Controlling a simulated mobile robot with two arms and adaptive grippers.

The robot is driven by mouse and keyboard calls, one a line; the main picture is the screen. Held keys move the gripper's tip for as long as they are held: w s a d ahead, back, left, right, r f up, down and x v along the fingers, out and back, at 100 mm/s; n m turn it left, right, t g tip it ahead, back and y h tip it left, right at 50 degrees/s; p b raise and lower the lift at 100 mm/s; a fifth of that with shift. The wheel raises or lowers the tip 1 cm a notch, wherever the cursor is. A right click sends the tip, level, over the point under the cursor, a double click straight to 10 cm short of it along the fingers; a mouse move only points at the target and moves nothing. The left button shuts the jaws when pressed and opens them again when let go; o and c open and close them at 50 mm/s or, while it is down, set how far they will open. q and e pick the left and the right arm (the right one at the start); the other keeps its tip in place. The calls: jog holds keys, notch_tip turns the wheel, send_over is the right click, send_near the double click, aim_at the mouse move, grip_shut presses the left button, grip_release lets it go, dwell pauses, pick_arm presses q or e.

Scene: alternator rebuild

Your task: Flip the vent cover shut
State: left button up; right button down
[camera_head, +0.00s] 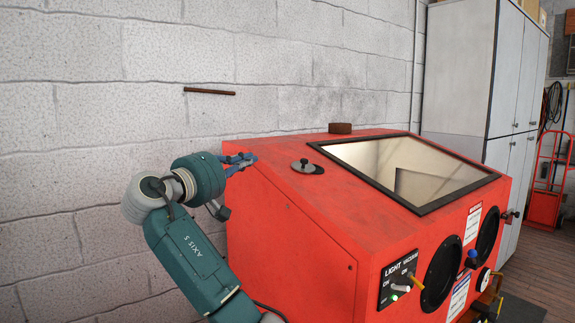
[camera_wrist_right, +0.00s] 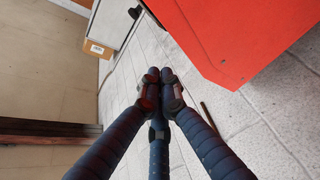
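The red blast cabinet (camera_head: 300,225) fills the centre and right of the head view. A small round dark disc with a knob (camera_head: 307,166) lies on its top, left of the window; it may be the vent cover, but I cannot tell for sure. My right gripper (camera_head: 248,160) is at the cabinet's upper left back corner, left of the disc and apart from it. In the right wrist view its blue fingers (camera_wrist_right: 159,76) come together at the tips with nothing seen between them. The cabinet's red side (camera_wrist_right: 235,35) shows there at upper right. My left gripper is not in view.
A brown block (camera_head: 340,128) sits at the cabinet's top back edge, behind the framed window (camera_head: 410,168). A rusty rod (camera_head: 210,91) sticks out from the block wall (camera_head: 90,130). Grey lockers (camera_head: 465,70) and a red hand truck (camera_head: 546,190) stand at the right.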

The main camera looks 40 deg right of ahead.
jog(key=shift+s+d+r+m+g, duration=0.2)
jog(key=shift+s+d+m+g, duration=0.1)
jog(key=shift+d+g, duration=0.2)
jog(key=shift+a, duration=0.1)
jog(key=p, duration=0.5)
send_over(288, 172)
jog(key=w+a, duration=0.1)
jog(key=w, duration=0.2)
jog(key=shift+w+r, duration=0.15)
jog(key=shift+r, duration=0.3)
jog(key=shift+s+d+f+p, duration=0.25)
jog(key=shift+s+f, duration=0.1)
jog(key=shift+s, duration=0.15)
jog(key=shift+s+d+f+p, duration=0.1)
jog(key=shift+s+f+p, duration=0.2)
jog(key=shift+s, duration=0.15)
jog(key=shift+s+d+f, duration=0.3)
jog(key=shift+s+f, duration=0.1)
jog(key=shift+s, duration=0.25)
jog(key=shift+f, duration=0.1)
